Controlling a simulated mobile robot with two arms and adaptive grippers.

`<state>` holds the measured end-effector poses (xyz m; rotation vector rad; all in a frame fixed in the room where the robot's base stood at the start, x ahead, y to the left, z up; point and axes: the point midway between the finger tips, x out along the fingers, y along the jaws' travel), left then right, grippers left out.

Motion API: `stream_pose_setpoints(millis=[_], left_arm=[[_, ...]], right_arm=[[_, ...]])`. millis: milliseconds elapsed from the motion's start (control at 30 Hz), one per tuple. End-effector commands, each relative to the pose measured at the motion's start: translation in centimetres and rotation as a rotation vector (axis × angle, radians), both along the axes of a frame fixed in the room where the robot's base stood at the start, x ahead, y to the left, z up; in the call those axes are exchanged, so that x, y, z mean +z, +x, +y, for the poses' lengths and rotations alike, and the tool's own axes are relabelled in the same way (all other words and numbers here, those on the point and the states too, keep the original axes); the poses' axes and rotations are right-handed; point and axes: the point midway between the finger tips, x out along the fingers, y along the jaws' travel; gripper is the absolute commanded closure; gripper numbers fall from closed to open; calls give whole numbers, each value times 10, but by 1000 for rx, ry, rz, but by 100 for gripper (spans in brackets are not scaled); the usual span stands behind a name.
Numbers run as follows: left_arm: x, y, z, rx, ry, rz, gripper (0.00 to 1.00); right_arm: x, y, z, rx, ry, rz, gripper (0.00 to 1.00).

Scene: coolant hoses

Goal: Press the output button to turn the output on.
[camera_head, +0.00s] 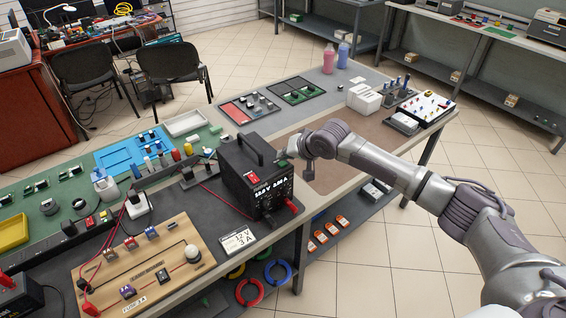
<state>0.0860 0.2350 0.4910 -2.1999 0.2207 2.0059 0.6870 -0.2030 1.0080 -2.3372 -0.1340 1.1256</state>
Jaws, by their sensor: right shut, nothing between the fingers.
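The black power supply (256,183) with a carry handle stands on the bench in the middle of the view. Its front carries a lit display (270,190) and red terminals at the lower right; the digits are too small to read surely. My right gripper (286,158) reaches in from the right, shut and empty, with its tips at the upper right edge of the power supply's front. I cannot tell whether the tips touch it. The output button cannot be made out; the gripper may cover it. My left gripper is not in view.
A wooden circuit board (145,262) with wires lies at the front left. A card reading 12 V 3 A (237,240) lies before the power supply. A brown mat (335,165) right of it is mostly clear. Bottles (328,60) and white boxes (364,98) stand farther back.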

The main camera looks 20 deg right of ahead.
Motion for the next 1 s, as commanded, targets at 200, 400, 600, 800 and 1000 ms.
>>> stream_pose_setpoints(millis=[200, 400, 600, 800, 1000], left_arm=[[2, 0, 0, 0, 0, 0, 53], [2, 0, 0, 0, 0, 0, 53], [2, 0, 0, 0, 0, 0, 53], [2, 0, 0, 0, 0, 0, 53], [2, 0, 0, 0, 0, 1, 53]], right_arm=[[-5, 0, 0, 0, 1, 1, 100], [-9, 0, 0, 0, 0, 0, 100], [-9, 0, 0, 0, 0, 0, 100], [-11, 0, 0, 0, 1, 1, 100], [-11, 0, 0, 1, 0, 1, 100]])
